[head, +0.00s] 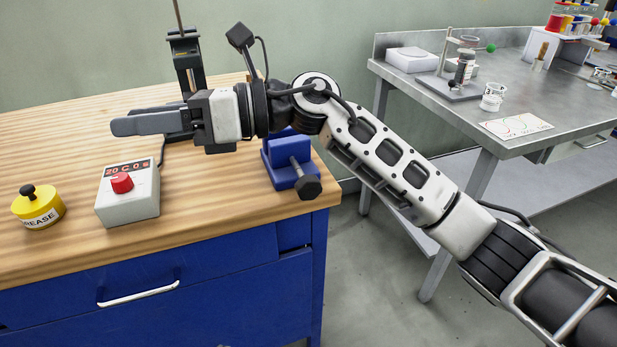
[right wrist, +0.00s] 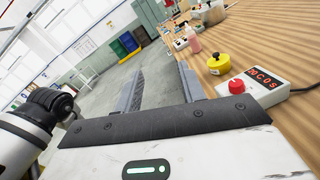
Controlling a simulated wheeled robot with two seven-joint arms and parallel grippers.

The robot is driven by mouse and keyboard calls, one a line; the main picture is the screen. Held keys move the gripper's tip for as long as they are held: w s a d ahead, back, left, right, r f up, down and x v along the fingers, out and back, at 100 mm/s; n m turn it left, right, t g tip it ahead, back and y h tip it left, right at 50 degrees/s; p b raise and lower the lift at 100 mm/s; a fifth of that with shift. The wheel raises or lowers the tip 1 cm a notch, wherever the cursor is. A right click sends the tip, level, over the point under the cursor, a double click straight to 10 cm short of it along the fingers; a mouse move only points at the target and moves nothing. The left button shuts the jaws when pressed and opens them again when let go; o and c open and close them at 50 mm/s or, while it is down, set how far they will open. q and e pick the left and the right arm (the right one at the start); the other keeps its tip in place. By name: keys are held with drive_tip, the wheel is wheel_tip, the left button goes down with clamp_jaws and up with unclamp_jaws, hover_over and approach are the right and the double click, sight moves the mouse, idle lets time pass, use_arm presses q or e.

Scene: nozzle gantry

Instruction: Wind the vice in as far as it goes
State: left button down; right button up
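The blue vice (head: 279,165) sits at the right end of the wooden bench, with its dark screw end (head: 308,187) pointing out over the front right edge. My right forearm and wrist pass above it and hide its back part and most of its jaws. My right gripper (head: 125,124) is open and empty, to the left of the vice and above the bench, with its fingers pointing left. Its two fingers show apart in the right wrist view (right wrist: 160,68), with nothing between them. The vice is not in the right wrist view. My left gripper is in neither view.
A white control box (head: 128,200) with a red button (head: 122,182) and a yellow grease tin (head: 38,208) stand near the bench's front. A black gantry (head: 187,55) rises behind my right gripper. A grey metal table (head: 450,105) stands at the right, across a floor gap.

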wheel_tip(320, 180, down, 3)
drive_tip(key=w+d+n+h, duration=0.1)
drive_tip(key=n+h, duration=0.3)
drive_tip(key=h, duration=0.1)
drive_tip(key=n+t+h, duration=0.1)
drive_tip(key=t+h, duration=0.2)
drive_tip(key=h, duration=1)
approach(309, 178)
drive_tip(key=f, duration=1)
drive_tip(key=shift+s+d+f, duration=0.1)
drive_tip(key=shift+s, duration=0.1)
clamp_jaws()
